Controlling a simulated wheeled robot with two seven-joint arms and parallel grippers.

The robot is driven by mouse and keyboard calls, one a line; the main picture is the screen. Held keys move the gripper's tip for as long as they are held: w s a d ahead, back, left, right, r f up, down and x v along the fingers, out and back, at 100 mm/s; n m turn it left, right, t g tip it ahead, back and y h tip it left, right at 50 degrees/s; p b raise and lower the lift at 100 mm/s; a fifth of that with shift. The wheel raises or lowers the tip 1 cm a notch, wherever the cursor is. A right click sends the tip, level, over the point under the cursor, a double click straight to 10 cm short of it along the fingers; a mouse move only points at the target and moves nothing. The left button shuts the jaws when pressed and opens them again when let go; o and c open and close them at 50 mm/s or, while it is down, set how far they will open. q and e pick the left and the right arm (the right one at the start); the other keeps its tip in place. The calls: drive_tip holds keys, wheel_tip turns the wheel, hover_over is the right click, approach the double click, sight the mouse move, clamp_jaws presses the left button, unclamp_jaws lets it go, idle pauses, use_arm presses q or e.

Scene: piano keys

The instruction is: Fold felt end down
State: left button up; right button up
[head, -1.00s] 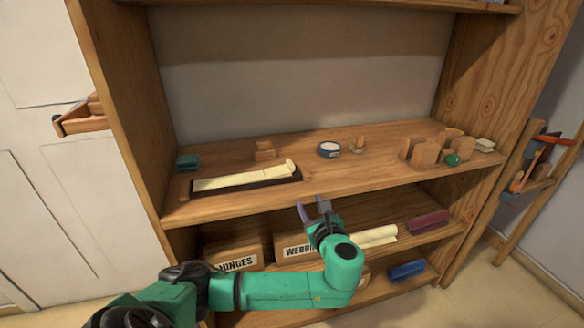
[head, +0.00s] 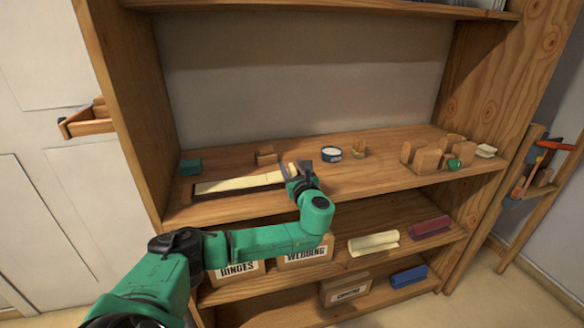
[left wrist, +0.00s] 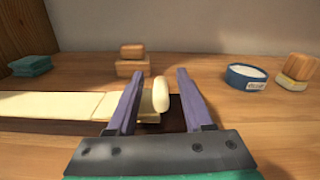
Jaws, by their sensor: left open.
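The cream felt strip (head: 238,184) lies along a dark board on the middle shelf; it also shows in the left wrist view (left wrist: 50,106). At its right end a pale, rounded piece (left wrist: 161,94) stands up, seemingly the raised felt end. My left gripper (head: 291,172) is open at the right end of the board. In the left wrist view its two purple fingers (left wrist: 159,82) stand on either side of the raised end, with gaps visible. I cannot tell whether it lies fully between them in depth. In the head view the gripper hides this end. My right gripper is not in view.
Behind the strip are a wooden block (head: 266,155) and a teal stack (head: 190,167). A round blue tin (head: 331,154) and a small block (head: 358,151) stand to the right. Boxes and rolled cloths (head: 373,242) fill the lower shelves.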

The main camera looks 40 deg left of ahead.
use_arm(q)
clamp_jaws()
idle(1.4)
